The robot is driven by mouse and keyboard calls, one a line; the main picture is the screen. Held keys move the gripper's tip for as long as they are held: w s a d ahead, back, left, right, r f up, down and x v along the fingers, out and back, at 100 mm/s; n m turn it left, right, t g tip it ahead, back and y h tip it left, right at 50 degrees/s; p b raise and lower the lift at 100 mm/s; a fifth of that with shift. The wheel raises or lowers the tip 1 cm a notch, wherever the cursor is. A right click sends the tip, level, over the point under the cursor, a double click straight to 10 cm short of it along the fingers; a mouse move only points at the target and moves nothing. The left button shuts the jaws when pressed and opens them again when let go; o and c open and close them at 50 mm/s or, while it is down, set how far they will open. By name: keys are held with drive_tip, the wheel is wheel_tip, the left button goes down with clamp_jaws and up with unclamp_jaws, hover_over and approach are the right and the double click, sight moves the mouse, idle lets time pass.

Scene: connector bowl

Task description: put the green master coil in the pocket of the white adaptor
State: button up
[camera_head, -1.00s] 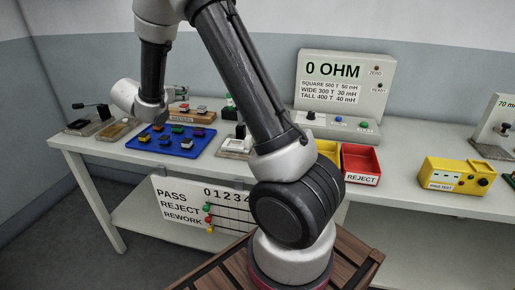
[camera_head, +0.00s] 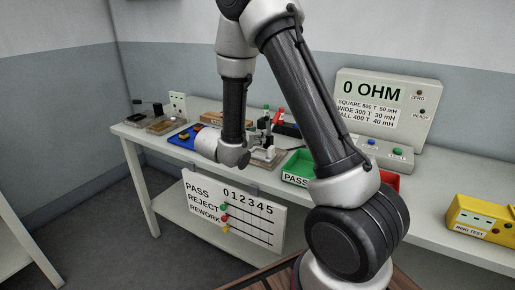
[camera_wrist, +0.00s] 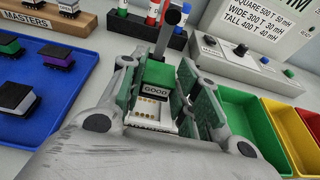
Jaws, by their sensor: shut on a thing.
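The green master coil (camera_wrist: 157,75) has a green top and a front label reading GOOD. My gripper (camera_wrist: 158,88) is shut on it, with a finger on either side. A white part with a row of gold contacts (camera_wrist: 150,112) shows just below and in front of the coil; it looks like the white adaptor, and I cannot tell whether the coil is seated in its pocket or just above it. A dark post (camera_wrist: 164,40) rises behind the coil. In the head view, my arm partly covers the test stand (camera_head: 266,156) and the coil is not clear.
A blue tray (camera_wrist: 66,98) with several coils lies left, with the MASTERS rack (camera_wrist: 32,23) behind it. A rack of bottles (camera_wrist: 135,28) and a meter (camera_wrist: 245,55) stand behind. Green (camera_wrist: 232,110), yellow (camera_wrist: 262,118) and red (camera_wrist: 305,122) bins lie close on the right.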

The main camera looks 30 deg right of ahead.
sight(256, 156)
drive_tip(key=shift+f, duration=2.1)
drive_tip(key=shift+f, duration=0.1)
drive_tip(key=o, duration=0.7)
drive_tip(key=shift+o, duration=0.2)
